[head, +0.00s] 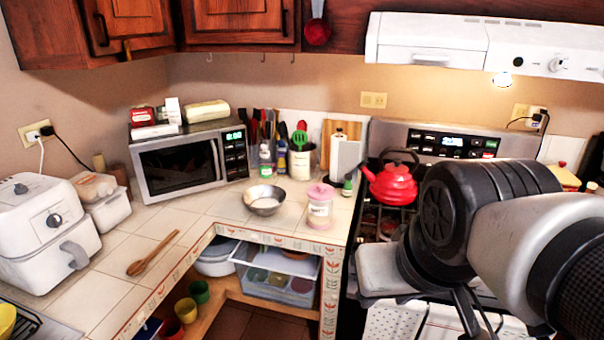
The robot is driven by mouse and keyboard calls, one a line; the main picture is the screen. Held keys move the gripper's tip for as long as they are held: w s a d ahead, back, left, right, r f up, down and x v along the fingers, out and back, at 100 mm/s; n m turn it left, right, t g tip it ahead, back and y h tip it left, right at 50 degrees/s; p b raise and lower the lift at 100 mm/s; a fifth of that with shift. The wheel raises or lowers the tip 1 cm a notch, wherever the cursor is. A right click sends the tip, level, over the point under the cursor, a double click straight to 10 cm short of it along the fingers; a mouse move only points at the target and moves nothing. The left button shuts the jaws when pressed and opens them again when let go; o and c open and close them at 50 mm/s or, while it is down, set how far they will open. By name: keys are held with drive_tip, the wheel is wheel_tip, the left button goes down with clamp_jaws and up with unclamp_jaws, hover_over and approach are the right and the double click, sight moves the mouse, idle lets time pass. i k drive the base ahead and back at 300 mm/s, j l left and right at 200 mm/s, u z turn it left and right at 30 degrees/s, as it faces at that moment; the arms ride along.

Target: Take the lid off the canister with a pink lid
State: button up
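The canister (320,212) is a clear or pale jar with a white label. Its pink lid (321,191) sits on top, with a small knob. The canister stands upright on the tiled counter, near the counter's right front corner. My arm reaches in from the right, over the stove. My gripper (478,314) points down in front of the stove, to the right of and apart from the canister. Only thin dark parts of it show below the arm, so its opening is unclear.
A metal bowl (264,200) stands close left of the canister. A green-capped bottle (347,186) is behind it on the right. A red kettle (391,182) sits on the stove. The microwave (189,162) stands behind.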

sight(319, 191)
drive_tip(key=i+j+z, duration=0.1)
drive_tip(key=i, duration=0.3)
drive_tip(key=i+j+z, duration=0.1)
drive_tip(key=i+j, duration=0.15)
drive_tip(key=i, duration=0.2)
drive_tip(key=i+j, duration=0.25)
drive_tip(key=i, duration=0.15)
drive_tip(key=z, duration=0.05)
